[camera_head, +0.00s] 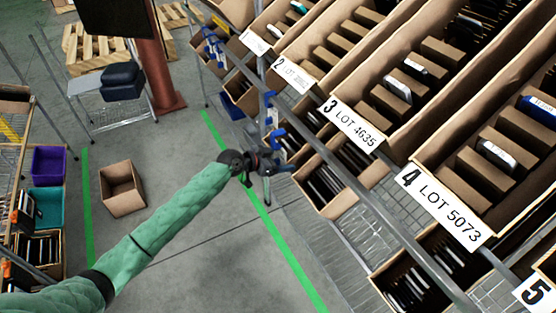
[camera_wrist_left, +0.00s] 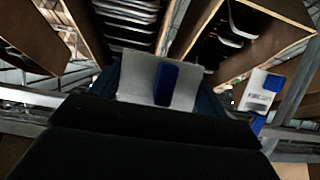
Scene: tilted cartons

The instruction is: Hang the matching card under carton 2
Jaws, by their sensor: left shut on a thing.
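Carton 2 is a tilted brown carton in the upper row of the rack, with its white "2 LOT" label (camera_head: 293,75) on the front edge. My left gripper (camera_head: 277,162) is below and a little left of that label, in front of the lower row. In the left wrist view, a pale card (camera_wrist_left: 135,80) with a blue clip (camera_wrist_left: 166,84) stands at the dark fingers, and the gripper is shut on it. The print on this card is not readable. Another white card (camera_wrist_left: 260,91) with blue clips hangs at a rail on the right. My right gripper is not in view.
Carton labels 1 (camera_head: 254,42), 3 (camera_head: 350,124) and 4 (camera_head: 440,205) line the rack beside carton 2. Metal rails and lower cartons (camera_head: 325,205) lie close to my left gripper. An empty box (camera_head: 122,188) stands on open floor at left.

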